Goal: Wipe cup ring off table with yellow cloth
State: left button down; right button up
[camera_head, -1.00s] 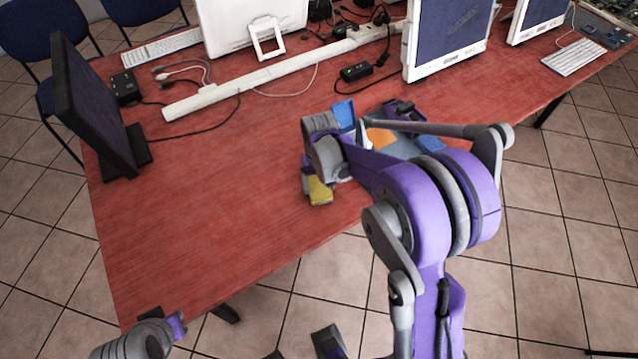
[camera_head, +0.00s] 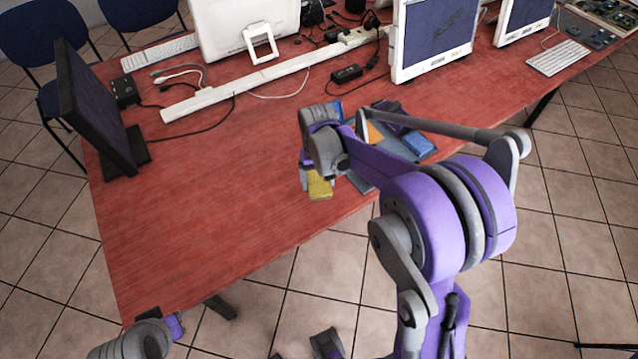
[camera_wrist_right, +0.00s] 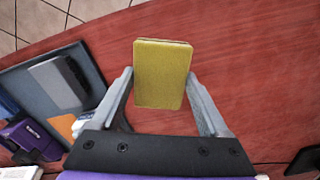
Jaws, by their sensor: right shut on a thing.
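The yellow cloth (camera_head: 319,185) is a folded block held in my right gripper (camera_head: 310,180), over the red table (camera_head: 215,190) near its front edge. In the right wrist view the yellow cloth (camera_wrist_right: 162,75) sits between the two fingers of my right gripper (camera_wrist_right: 160,95). I cannot tell whether the cloth touches the table. Part of my left arm (camera_head: 140,340) shows at the lower left, beyond the table's front edge; its fingers cannot be made out. I see no cup ring on the visible table top.
A grey tray (camera_wrist_right: 45,85) with several items lies beside my right gripper, partly behind my arm in the head view. A dark monitor (camera_head: 95,110) stands at the left. White monitors (camera_head: 430,40), cables and a white cable channel (camera_head: 240,85) line the back. The table's left middle is clear.

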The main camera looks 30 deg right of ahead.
jog(key=shift+r+p, duration=0.6)
jog(key=shift+r, duration=0.8)
